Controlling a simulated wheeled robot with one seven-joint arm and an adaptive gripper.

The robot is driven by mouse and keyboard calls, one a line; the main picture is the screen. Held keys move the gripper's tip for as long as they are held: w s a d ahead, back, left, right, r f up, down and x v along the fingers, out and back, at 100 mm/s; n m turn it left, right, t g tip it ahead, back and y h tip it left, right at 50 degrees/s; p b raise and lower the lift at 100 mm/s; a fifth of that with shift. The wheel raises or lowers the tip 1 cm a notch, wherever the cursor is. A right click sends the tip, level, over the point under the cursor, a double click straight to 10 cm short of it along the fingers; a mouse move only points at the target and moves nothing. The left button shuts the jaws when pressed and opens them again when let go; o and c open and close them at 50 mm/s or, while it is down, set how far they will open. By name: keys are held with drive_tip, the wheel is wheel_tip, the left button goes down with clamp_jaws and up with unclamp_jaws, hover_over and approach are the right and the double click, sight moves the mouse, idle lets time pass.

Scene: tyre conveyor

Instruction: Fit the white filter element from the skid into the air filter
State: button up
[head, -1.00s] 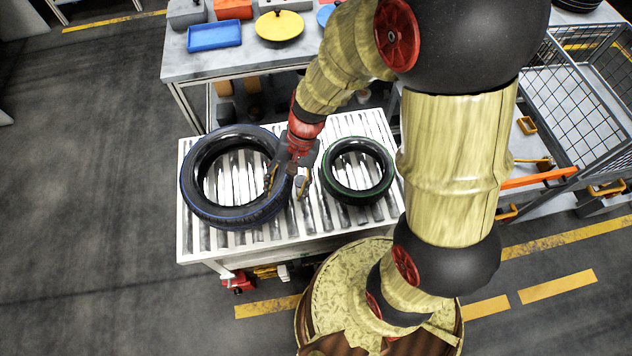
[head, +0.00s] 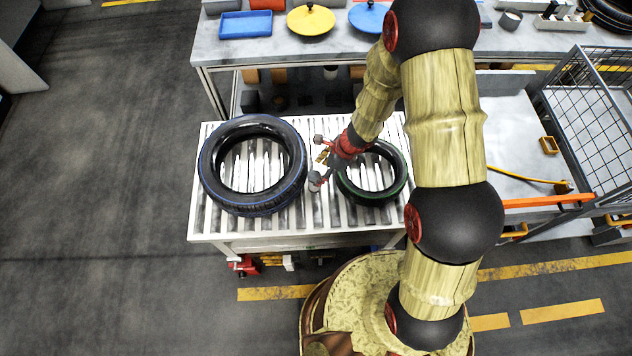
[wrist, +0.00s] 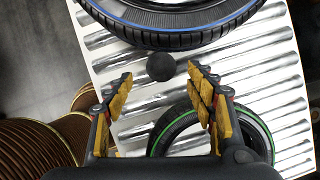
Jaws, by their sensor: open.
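I cannot make out a white filter element or an air filter in either view. My gripper (head: 321,160) is open over the roller conveyor (head: 228,226), between two tyres. In the wrist view its yellow-padded fingers (wrist: 160,76) are spread wide with nothing held. A small round dark-topped item (wrist: 160,67) shows between and just beyond the fingertips, apart from them. It seems to be the small greyish item (head: 315,183) on the rollers in the head view; what it is I cannot tell.
A large blue-striped tyre (head: 208,178) lies left on the rollers, a smaller green-striped tyre (head: 401,178) right, partly behind my arm. Behind is a bench (head: 260,50) with a blue tray (head: 245,24) and yellow lid (head: 311,21). A wire cage (head: 595,110) stands at right.

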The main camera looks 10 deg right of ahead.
sight(316, 176)
drive_tip(key=b+x, duration=0.1)
drive_tip(key=x, duration=0.5)
drive_tip(key=shift+w+d, duration=0.1)
drive_tip(key=shift+d, duration=0.05)
drive_tip(key=shift+c, duration=1.3)
drive_tip(key=c, duration=1.1)
